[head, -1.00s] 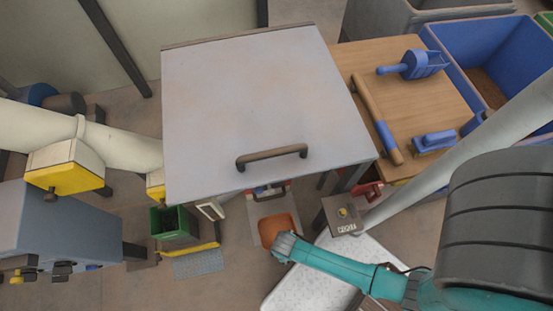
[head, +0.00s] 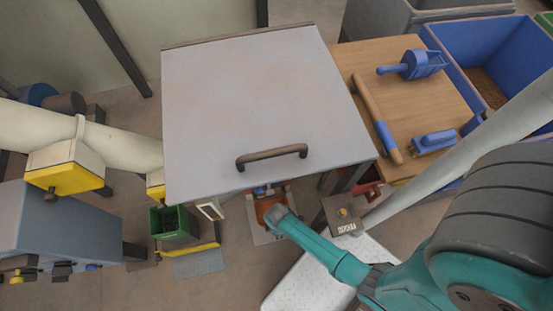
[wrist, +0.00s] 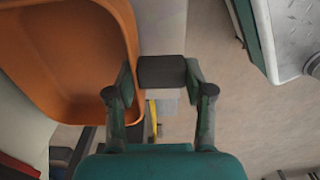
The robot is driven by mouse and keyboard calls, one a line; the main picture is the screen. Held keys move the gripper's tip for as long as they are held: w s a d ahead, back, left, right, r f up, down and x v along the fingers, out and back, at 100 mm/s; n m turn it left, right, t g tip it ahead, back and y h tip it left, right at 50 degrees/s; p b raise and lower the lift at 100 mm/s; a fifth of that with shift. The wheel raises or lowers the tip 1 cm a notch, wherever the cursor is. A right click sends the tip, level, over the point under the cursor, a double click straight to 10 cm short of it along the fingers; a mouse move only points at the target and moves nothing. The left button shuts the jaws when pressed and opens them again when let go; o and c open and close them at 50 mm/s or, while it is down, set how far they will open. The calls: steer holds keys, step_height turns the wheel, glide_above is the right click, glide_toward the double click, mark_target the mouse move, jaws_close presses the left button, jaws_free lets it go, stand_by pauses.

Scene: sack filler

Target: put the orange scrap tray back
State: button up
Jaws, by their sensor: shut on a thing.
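The orange scrap tray (head: 268,204) is below the front edge of the big grey-lidded machine (head: 265,100), partly hidden by that edge and by my gripper. In the wrist view the tray (wrist: 70,60) fills the upper left, with its open hollow showing. My gripper (head: 277,217) is at the tray's near right side. In the wrist view my gripper (wrist: 162,72) is shut at the tray's right edge, and the tray is held there. The exact contact between pads and rim is hard to see. A pale plate (head: 262,236) lies below the tray.
A green bin (head: 175,224) and a yellow-edged pedal (head: 190,250) stand left of the tray. The machine's lid overhangs the tray area.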

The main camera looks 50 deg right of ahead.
step_height(320, 180, down, 2)
steer(key=shift+f, duration=0.1)
steer(key=shift+w+d+f, duration=0.1)
steer(key=shift+w+f, duration=0.05)
steer(key=shift+f, duration=0.25)
steer(key=shift+f, duration=0.1)
steer(key=o, duration=1.4)
